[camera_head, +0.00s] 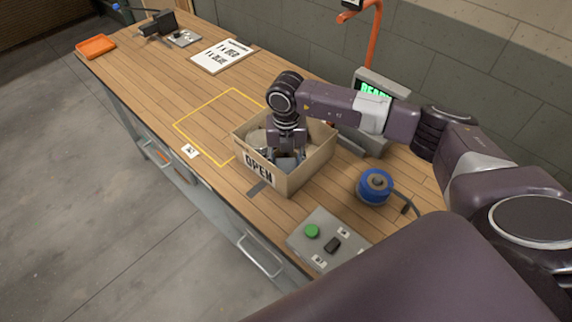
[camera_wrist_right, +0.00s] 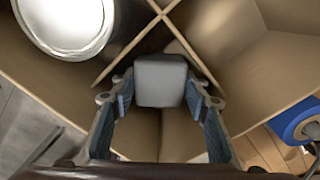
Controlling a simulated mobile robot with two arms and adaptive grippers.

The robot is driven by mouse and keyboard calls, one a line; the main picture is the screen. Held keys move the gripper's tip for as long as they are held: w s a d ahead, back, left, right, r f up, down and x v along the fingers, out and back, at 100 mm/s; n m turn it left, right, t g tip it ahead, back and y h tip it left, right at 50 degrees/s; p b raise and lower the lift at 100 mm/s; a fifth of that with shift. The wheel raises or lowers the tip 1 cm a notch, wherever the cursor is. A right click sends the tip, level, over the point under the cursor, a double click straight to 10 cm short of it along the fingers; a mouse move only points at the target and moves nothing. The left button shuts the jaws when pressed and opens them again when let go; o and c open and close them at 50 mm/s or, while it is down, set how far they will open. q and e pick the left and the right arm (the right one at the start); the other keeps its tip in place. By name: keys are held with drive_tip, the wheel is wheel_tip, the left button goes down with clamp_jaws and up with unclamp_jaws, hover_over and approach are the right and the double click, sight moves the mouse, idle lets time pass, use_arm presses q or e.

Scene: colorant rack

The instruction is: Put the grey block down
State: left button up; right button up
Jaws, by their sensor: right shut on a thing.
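The grey block (camera_wrist_right: 160,82) shows in the right wrist view between the fingers of my right gripper (camera_wrist_right: 160,98). My right gripper is shut on it. In the head view, my right gripper (camera_head: 287,156) points down into an open cardboard box (camera_head: 312,168) marked OPEN. In the wrist view, the box's crossed dividers (camera_wrist_right: 133,47) split it into compartments. The block is near the crossing, over the near compartment; I cannot tell if it touches the floor. A round metal can (camera_wrist_right: 68,22) stands in the upper-left compartment. My left gripper is not in view.
A blue round item (camera_head: 375,187) stands right of the box. A grey panel with a green button (camera_head: 312,231) is in front. A display (camera_head: 378,88) stands behind my arm. A yellow outline (camera_head: 205,108) on the table (camera_head: 150,80) encloses clear surface. An orange tray (camera_head: 96,46) is far left.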

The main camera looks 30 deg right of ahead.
sight(286, 165)
drive_tip(key=shift+f, duration=0.25)
drive_tip(key=o, duration=0.8)
drive_tip(key=shift+r, duration=0.1)
drive_tip(key=shift+o, duration=0.2)
drive_tip(key=shift+r, duration=0.2)
drive_tip(key=shift+w+r, duration=0.1)
drive_tip(key=shift+r, duration=0.2)
wheel_tip(286, 165, up, 11)
drive_tip(key=b, duration=0.4)
drive_tip(key=shift+r, duration=0.2)
